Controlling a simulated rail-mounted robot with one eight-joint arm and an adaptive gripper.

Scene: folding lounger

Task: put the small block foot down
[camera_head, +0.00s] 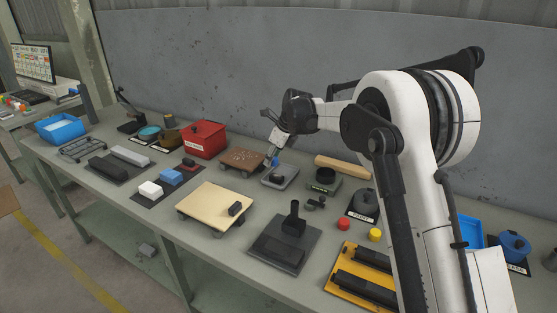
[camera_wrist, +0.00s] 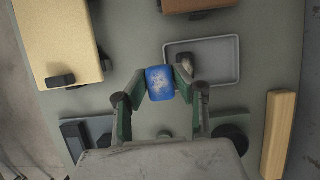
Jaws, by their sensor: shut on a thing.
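My gripper (camera_head: 274,157) is shut on a small blue block (camera_wrist: 160,83) with a worn, pale-scuffed face, which I take to be the small block foot. In the wrist view the block sits between the two fingertips of my gripper (camera_wrist: 160,88). In the head view a bit of its blue shows at the fingertips, above or at the left rim of the grey tray (camera_head: 283,184). In the wrist view the tray (camera_wrist: 233,52) lies right of the block, with a small grey piece (camera_wrist: 183,64) near the right fingertip. I cannot tell whether the block touches anything below.
A cream board (camera_head: 210,200) with a small dark block (camera_head: 235,209) lies to the left. A brown board (camera_head: 240,158) and red box (camera_head: 204,138) stand behind it. A dark stand (camera_head: 293,222) is in front. Bench gaps are narrow.

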